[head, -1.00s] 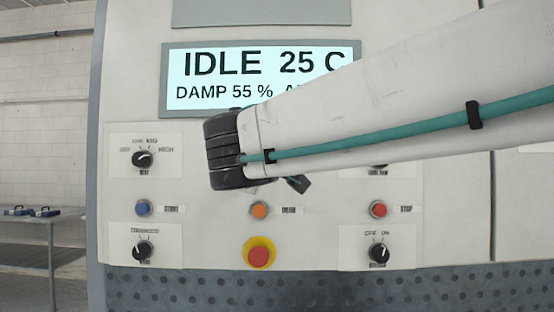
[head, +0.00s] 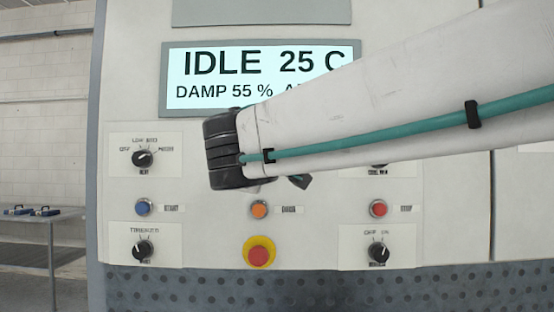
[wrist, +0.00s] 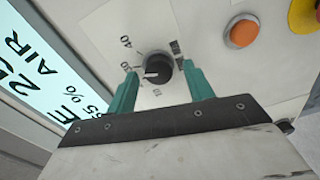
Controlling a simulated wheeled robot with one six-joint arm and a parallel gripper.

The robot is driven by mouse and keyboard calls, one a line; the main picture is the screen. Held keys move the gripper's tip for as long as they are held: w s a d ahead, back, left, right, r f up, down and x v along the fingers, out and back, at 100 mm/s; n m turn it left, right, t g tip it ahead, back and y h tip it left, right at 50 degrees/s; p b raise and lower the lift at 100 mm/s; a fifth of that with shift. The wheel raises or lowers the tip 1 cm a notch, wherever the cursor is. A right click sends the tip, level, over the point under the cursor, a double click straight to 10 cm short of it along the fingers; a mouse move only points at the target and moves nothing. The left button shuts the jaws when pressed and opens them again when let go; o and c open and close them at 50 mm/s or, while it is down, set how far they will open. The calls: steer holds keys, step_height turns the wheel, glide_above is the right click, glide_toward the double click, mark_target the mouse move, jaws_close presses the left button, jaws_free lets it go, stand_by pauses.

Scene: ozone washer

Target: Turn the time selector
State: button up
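The time selector is a round black knob (wrist: 158,68) with a white pointer mark, on a pale plate with a number scale that includes 30 and 40. In the wrist view its pointer faces left, toward the scale. My gripper (wrist: 157,72) has its two green fingers apart, one on each side of the knob. I cannot tell whether either finger touches it. In the head view my arm covers most of the selector's plate (head: 405,171), and the fingers are hidden.
The display (head: 225,75) reads IDLE, 25 C, DAMP 55 %. Other knobs are the heat knob (head: 142,158), a lower left knob (head: 142,250) and an off/on knob (head: 379,252). Buttons are blue (head: 143,208), orange (head: 259,209), red (head: 378,208) and a red emergency stop (head: 259,256).

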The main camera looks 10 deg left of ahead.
steer(key=shift+s, duration=0.1)
steer(key=v, duration=0.7)
steer(key=shift+s, duration=0.3)
steer(key=shift+d, duration=0.1)
